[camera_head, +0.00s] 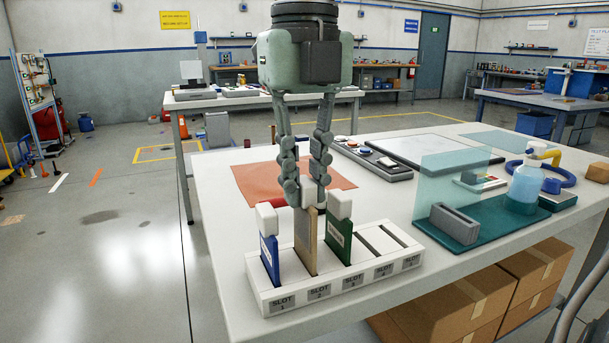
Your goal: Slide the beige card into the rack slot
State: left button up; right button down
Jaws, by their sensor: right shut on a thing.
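The white rack (335,288) stands on the near left part of the table, with numbered slot labels along its front. The beige card (306,249) stands upright at slot 2, its lower end at the slot. How deep it sits I cannot tell. My right gripper (306,197) comes down from above and is shut on the top of the beige card. A blue card (268,242) with a white top stands in slot 1. A green card (339,232) with a white top stands in slot 3. The slots to the right are empty. My left gripper is not in view.
An orange mat (249,182) lies behind the rack. A dark button panel (371,160) and a grey-white board (421,148) lie farther back. A clear screen (447,185) and a bottle (524,186) stand on the right. The table's front edge is close to the rack.

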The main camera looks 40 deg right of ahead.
jog(key=shift+f+b, duration=0.95)
jog(key=shift+f, duration=0.25)
jog(key=c, duration=1.4)
grip_release()
jog(key=shift+r, duration=0.1)
notch_tip(320, 180, up, 12)
jog(key=shift+f, duration=0.1)
